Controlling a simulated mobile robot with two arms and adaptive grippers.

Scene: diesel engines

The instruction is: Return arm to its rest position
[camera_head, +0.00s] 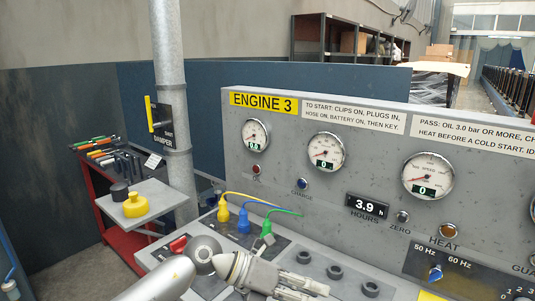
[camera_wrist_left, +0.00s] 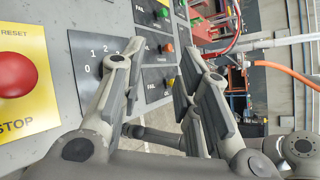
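My left arm comes in from the bottom left of the head view. Its gripper (camera_head: 312,290) is low in front of the engine panel (camera_head: 300,185), with its fingers toward the right. In the left wrist view the gripper (camera_wrist_left: 160,62) has its two fingers spread well apart. Nothing is between them. The panel with its switches lies beyond the fingers there. My right gripper is in neither view.
Yellow, blue and green plugs (camera_head: 243,222) with cables stand on the console ledge by the arm. Round sockets (camera_head: 335,272) lie behind the gripper. A red stop button (camera_wrist_left: 15,75) is at the left wrist view's left. A grey shelf with a yellow cap (camera_head: 135,205) is farther left.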

